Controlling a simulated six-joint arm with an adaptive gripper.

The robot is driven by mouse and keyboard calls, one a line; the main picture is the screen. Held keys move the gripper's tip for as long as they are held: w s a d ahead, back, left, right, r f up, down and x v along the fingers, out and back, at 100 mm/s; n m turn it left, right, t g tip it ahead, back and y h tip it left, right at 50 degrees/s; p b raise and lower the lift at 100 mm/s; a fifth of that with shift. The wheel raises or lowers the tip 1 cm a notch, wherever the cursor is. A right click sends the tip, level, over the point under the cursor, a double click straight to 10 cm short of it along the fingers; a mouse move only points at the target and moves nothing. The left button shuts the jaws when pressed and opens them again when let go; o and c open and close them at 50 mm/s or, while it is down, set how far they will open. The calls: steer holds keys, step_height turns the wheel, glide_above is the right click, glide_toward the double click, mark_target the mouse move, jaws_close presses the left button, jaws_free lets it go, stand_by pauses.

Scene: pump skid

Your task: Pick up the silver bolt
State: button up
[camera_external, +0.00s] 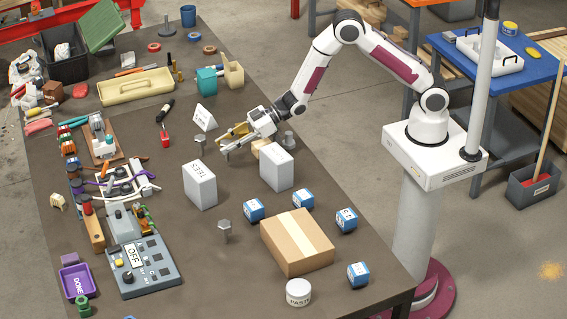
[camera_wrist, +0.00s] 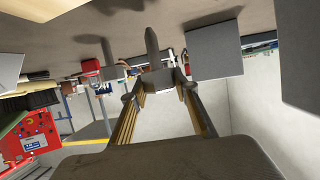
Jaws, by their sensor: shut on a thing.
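My gripper (camera_external: 228,147) is low over the middle of the table, pointing left. In the wrist view its two fingers (camera_wrist: 157,93) are closed on a silver bolt (camera_wrist: 152,48), its wide head between the tips and its shank toward the table. In the external view this bolt is hard to make out at the fingertips. Whether it touches the table I cannot tell. Another silver bolt (camera_external: 199,141) stands just left of the gripper and also shows in the wrist view (camera_wrist: 108,52). More bolts stand nearer the front (camera_external: 225,231) and right of the gripper (camera_external: 288,138).
A white TEES box (camera_external: 200,187) and another white box (camera_external: 277,167) stand close in front of the gripper. A white folded card (camera_external: 204,119) is behind it. A cardboard box (camera_external: 297,242) and several small blue boxes (camera_external: 254,210) are at front right. The far-left table is crowded.

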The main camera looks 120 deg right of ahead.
steer(key=shift+r, duration=3.65)
steer(key=w+a+r+n+y, duration=0.2)
steer(key=a+r, duration=0.1)
steer(key=a, duration=0.9)
steer(key=s+a+r+n+y, duration=0.1)
steer(key=s+a+y, duration=0.1)
steer(key=a, duration=0.8)
steer(key=s+a+r+n+g+y, duration=0.1)
steer(key=s+a+n+y, duration=0.1)
steer(key=a, duration=0.9)
steer(key=s+a+r+n+g+y, duration=0.1)
steer(key=s+a, duration=0.3)
steer(key=a, duration=0.6)
steer(key=shift+s+a+r+n+y, duration=0.15)
steer(key=shift+s+r+n+y, duration=0.05)
steer(key=shift+r+n+y, duration=0.45)
step_height(320, 180, down, 6)
steer(key=shift+f, duration=0.2)
